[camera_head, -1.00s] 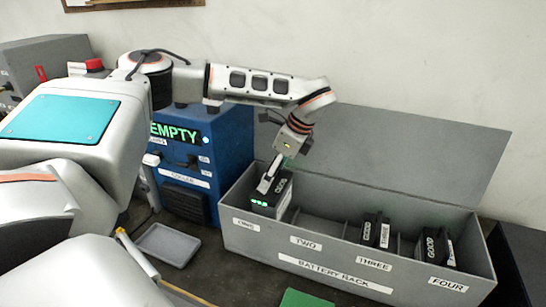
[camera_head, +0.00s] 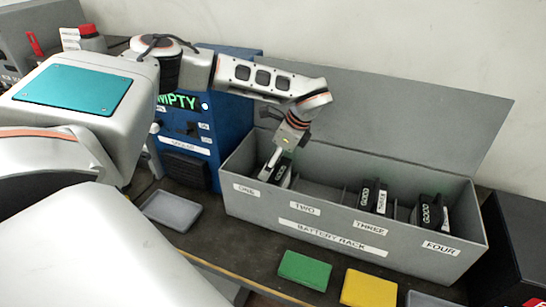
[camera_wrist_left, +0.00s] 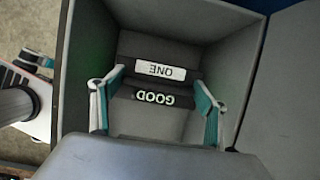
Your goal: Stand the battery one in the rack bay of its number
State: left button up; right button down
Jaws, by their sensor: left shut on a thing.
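Battery one (camera_head: 283,179) is black and stands in the leftmost bay of the grey battery rack (camera_head: 262,210), behind the label ONE. Most of it is hidden by the rack's front wall. My left gripper (camera_head: 273,166) is shut on it from above, at the bay's mouth. In the left wrist view, the battery (camera_wrist_left: 152,118) shows its labels ONE and GOOD, with a finger of the gripper (camera_wrist_left: 155,103) on each side. The bay's walls surround it. Whether its base touches the bay floor is hidden. My right gripper is not in view.
A battery (camera_head: 374,196) stands in bay THREE and another (camera_head: 430,213) in bay FOUR; bay TWO looks empty. The blue cooler (camera_head: 190,130) stands left of the rack. A grey tray (camera_head: 171,210), a green pad (camera_head: 304,270) and a yellow pad (camera_head: 368,289) lie in front.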

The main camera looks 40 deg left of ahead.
pick_arm(q)
jog(key=o, duration=2.1)
jog(key=shift+c, duration=0.2)
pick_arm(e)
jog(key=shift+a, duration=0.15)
pick_arm(q)
jog(key=shift+d+r, duration=0.2)
jog(key=shift+r, duration=0.3)
jog(key=b+v, duration=0.1)
jog(key=v, duration=1)
jog(key=shift+b, duration=0.4)
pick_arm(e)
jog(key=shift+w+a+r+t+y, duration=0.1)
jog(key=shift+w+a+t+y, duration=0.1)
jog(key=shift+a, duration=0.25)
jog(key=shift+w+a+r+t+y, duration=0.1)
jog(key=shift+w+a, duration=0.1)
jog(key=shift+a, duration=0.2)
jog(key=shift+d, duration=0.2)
pick_arm(q)
jog(key=shift+s, duration=0.1)
